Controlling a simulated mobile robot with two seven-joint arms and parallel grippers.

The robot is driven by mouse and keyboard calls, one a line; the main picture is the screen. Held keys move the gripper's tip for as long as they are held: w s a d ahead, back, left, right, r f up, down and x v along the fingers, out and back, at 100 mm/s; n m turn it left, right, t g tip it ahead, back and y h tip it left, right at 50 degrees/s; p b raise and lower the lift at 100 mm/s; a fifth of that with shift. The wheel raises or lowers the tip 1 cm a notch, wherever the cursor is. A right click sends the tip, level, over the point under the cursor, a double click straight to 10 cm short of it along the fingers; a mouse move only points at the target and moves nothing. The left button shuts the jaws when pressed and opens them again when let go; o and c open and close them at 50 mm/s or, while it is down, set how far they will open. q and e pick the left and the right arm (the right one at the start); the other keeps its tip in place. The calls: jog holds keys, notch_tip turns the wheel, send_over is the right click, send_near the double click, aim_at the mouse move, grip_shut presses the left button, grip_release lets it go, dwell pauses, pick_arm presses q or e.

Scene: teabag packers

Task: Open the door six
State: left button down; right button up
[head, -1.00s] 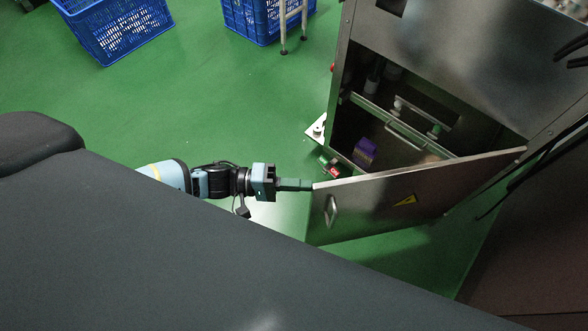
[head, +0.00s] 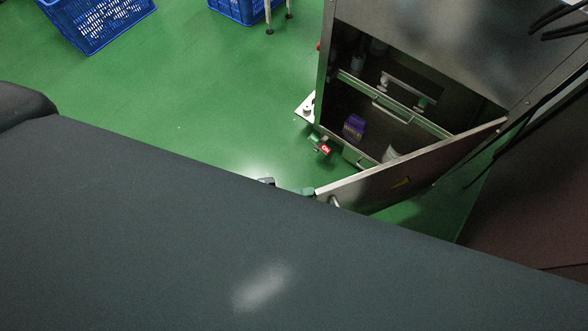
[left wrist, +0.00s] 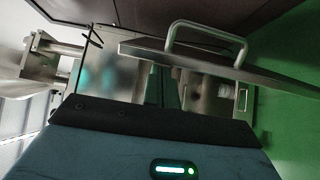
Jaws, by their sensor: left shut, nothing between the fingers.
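The steel cabinet door (head: 400,170) stands swung wide open, hinged at its right end. Its inner side faces the cabinet (head: 430,60). A yellow label and part of the handle show on its outer face, low down behind my own dark body. My left gripper (head: 308,191) is shut and empty, its fingertips at the door's free left edge; whether they touch I cannot tell. Most of my left arm is hidden behind my body. In the left wrist view, the door (left wrist: 290,83) and its bar handle (left wrist: 205,32) show above my gripper housing. My right gripper is not in view.
Inside the cabinet are a purple box (head: 354,127) and a metal rail (head: 395,105). A red and green switch (head: 322,146) is near its lower left corner. Blue crates (head: 100,22) stand at the back left. Green floor (head: 190,100) left of the cabinet is clear.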

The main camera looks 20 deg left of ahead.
pick_arm(q)
jog(key=s+d+n+t+y, duration=0.2)
jog(key=s+d+t, duration=0.1)
jog(key=s+d, duration=1.1)
jog(key=shift+d+n+t, duration=0.3)
jog(key=shift+d+n, duration=0.1)
jog(key=shift+d, duration=0.7)
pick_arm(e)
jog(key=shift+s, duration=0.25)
pick_arm(q)
jog(key=shift+w+a, duration=0.1)
jog(key=shift+a, duration=0.05)
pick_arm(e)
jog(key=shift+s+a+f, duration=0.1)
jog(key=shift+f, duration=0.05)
